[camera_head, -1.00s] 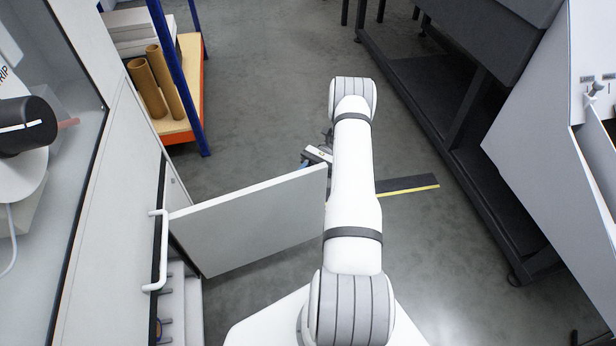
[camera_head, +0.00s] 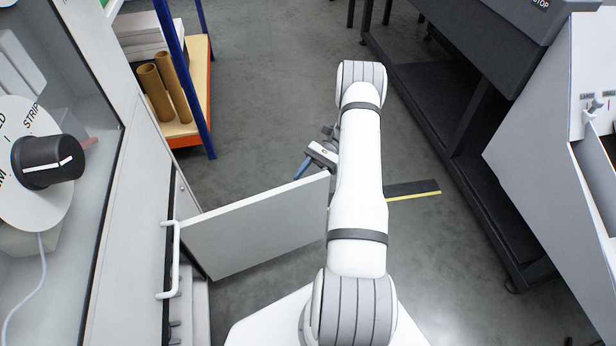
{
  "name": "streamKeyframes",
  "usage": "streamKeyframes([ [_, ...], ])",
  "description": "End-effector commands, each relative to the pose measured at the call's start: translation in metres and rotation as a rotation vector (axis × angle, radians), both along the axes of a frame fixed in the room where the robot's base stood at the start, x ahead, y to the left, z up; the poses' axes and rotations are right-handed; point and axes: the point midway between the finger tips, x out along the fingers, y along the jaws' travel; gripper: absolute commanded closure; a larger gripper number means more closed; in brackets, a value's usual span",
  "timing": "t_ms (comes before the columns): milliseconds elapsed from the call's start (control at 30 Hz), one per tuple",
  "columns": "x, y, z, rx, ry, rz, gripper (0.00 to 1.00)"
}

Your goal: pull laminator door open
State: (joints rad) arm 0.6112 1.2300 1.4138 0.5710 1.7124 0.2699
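The laminator door (camera_head: 258,225) is a flat white panel. It stands swung well out from the white cabinet (camera_head: 135,170) on the left, its free edge close to my arm. My gripper (camera_head: 300,172) is just beyond the door's top edge near the free corner, with a blue finger part showing. My forearm hides much of the gripper, so its opening and any contact with the door cannot be made out.
A white bar handle (camera_head: 172,260) is on the cabinet front, left of the door. Beyond stands a blue and orange shelf (camera_head: 205,100) with cardboard tubes (camera_head: 165,88). A dark machine (camera_head: 460,120) lines the right.

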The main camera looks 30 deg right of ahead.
Motion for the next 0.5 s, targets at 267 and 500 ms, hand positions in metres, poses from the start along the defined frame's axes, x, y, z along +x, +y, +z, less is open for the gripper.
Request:
streamKeyframes([
  [267,0.01,-0.001,0.005,0.002,0.0,-0.001,0.68],
  [500,0.026,-0.006,0.004,0.001,-0.003,-0.002,0.68],
])
